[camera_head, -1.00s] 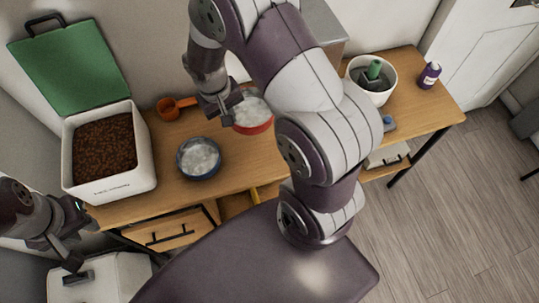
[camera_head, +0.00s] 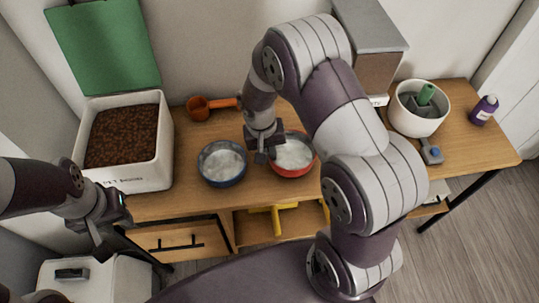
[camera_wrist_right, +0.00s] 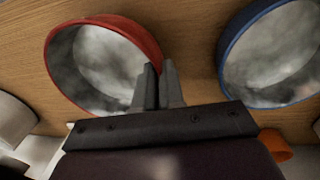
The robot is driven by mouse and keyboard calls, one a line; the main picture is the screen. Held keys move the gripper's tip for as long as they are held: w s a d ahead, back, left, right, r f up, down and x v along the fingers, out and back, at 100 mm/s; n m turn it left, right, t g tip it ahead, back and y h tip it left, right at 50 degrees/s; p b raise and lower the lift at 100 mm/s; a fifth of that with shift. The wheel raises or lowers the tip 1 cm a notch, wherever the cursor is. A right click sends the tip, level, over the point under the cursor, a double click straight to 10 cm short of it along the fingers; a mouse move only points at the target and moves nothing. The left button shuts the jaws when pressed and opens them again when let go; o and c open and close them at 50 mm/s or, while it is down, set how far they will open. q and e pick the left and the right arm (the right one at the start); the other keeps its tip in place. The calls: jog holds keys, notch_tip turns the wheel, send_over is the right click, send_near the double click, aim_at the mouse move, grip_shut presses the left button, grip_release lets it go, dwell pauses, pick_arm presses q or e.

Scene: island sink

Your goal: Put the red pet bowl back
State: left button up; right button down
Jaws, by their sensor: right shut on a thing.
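The red pet bowl (camera_head: 295,156) is at the middle of the wooden table, just right of the blue bowl (camera_head: 222,163). It looks level and pale inside. Whether it rests on the tabletop or hangs just above it is hard to tell. My right gripper (camera_head: 262,154) is shut on the rim of the red bowl, on the side toward the blue bowl. In the right wrist view the fingers (camera_wrist_right: 158,88) pinch the red rim (camera_wrist_right: 148,37), with the blue bowl (camera_wrist_right: 270,58) apart on the right. My left gripper (camera_head: 101,243) is left of the table; its finger opening is unclear.
A white food bin (camera_head: 150,172) with a raised green lid (camera_head: 105,45) stands at the left. An orange scoop (camera_head: 199,108) lies behind the bowls. A white pot (camera_head: 418,125), a blue-grey tool (camera_head: 431,152) and a purple bottle (camera_head: 484,110) are at the right.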

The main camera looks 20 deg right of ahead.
notch_tip(320, 180, down, 2)
jog(key=shift+w+f, duration=0.1)
jog(key=shift+f, duration=0.15)
jog(key=c, duration=1.2)
grip_release()
jog(key=shift+c, duration=0.2)
notch_tip(320, 180, up, 12)
jog(key=a, duration=0.2)
jog(key=s+d+r+n+t+y, duration=0.1)
jog(key=s+r+n, duration=0.1)
jog(key=s, duration=0.8)
jog(key=shift+s+d+r+n+t+y+p, duration=0.2)
jog(key=shift+s+d+n+t+y+p, duration=0.1)
jog(key=shift+s+d+n+t+p, duration=0.15)
jog(key=shift+w+a, duration=0.1)
